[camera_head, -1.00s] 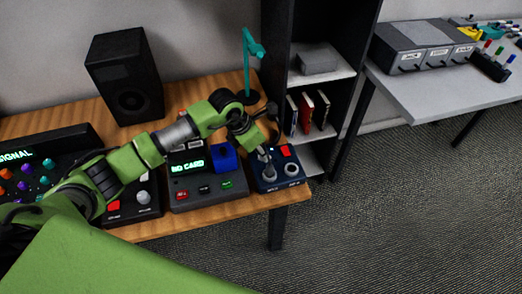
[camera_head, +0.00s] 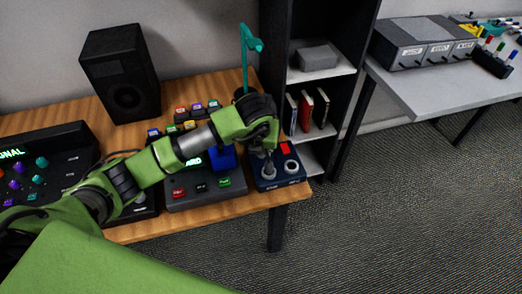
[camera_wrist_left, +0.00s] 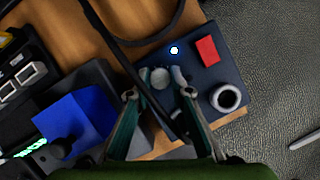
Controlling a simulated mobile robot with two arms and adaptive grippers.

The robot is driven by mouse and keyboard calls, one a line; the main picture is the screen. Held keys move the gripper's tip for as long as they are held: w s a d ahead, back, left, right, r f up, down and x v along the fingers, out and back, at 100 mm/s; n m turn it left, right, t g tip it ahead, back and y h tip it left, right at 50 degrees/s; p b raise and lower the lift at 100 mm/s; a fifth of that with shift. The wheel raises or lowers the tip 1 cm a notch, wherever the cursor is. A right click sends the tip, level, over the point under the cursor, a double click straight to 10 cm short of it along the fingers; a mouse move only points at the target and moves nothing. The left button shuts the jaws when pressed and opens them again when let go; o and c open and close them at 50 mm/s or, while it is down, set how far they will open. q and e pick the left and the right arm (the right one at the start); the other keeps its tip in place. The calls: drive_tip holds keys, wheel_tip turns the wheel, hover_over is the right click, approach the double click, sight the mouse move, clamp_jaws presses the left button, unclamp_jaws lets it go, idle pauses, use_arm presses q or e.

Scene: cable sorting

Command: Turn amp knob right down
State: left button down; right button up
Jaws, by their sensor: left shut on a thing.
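The amp is a small dark blue box (camera_head: 277,181) at the right end of the wooden desk. It also shows in the left wrist view (camera_wrist_left: 204,73), with a red patch, a lit white dot and a round ringed socket (camera_wrist_left: 226,97) on top. The grey amp knob (camera_wrist_left: 160,78) sits on its left part. My left gripper (camera_wrist_left: 159,95) points down over the amp, one finger on each side of the knob, shut on it. In the head view the left gripper (camera_head: 267,163) partly hides the knob. My right gripper is not in view.
A grey card reader console (camera_head: 205,198) with a blue block (camera_head: 223,157) stands just left of the amp. A black cable (camera_wrist_left: 130,60) curves beside the amp. A teal stand (camera_head: 247,65) and a black shelf (camera_head: 272,60) are behind. Open floor lies to the right.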

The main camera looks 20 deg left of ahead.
use_arm(q)
drive_tip(key=shift+n, duration=0.5)
drive_tip(key=c, duration=1.8)
unclamp_jaws()
drive_tip(key=shift+c, duration=0.2)
drive_tip(key=v, duration=1.2)
drive_tip(key=shift+d, duration=0.25)
drive_tip(key=shift+w, duration=0.1)
